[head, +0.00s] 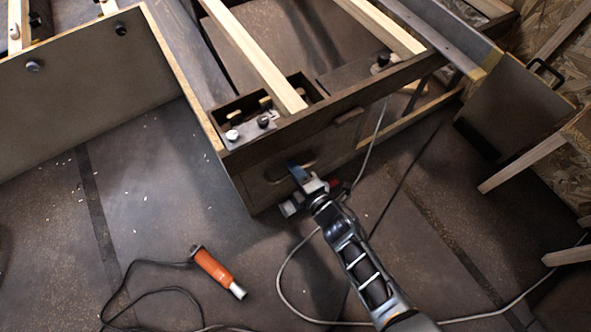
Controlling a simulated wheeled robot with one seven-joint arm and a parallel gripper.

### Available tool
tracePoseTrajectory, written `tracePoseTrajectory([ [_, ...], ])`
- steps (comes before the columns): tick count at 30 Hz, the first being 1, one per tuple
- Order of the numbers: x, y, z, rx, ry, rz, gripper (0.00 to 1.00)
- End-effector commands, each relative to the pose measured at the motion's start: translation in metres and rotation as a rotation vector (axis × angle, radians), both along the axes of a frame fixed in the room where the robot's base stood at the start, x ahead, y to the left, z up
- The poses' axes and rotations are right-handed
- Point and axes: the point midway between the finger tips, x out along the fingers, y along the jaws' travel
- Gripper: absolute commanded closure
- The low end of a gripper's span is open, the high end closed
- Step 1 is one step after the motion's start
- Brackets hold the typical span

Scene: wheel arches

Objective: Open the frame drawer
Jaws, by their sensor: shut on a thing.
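The frame drawer (258,187) is a dark brown front in the wooden bench frame, near the middle of the head view. Its front looks flush with the frame around it. My gripper (298,173) reaches up from the lower right and is shut on the drawer's handle (279,176). The fingers and wrist hide part of the handle and the right part of the front.
An orange cylindrical tool (213,267) with a black cable lies on the floor at lower left. A pale cable (283,284) loops around my arm. A grey panel (95,75) stands at left. Floor in front of the drawer is mostly clear.

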Motion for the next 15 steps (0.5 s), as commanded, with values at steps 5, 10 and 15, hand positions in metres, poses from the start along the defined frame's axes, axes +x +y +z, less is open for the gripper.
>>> tracePoseTrajectory([
  [5, -0.007, -0.005, 0.0, 0.0, 0.003, -0.001, 1.0],
  [10, -0.027, -0.018, 0.002, 0.001, 0.004, -0.002, 1.0],
  [15, -0.059, -0.039, 0.003, 0.0, 0.006, -0.003, 1.0],
])
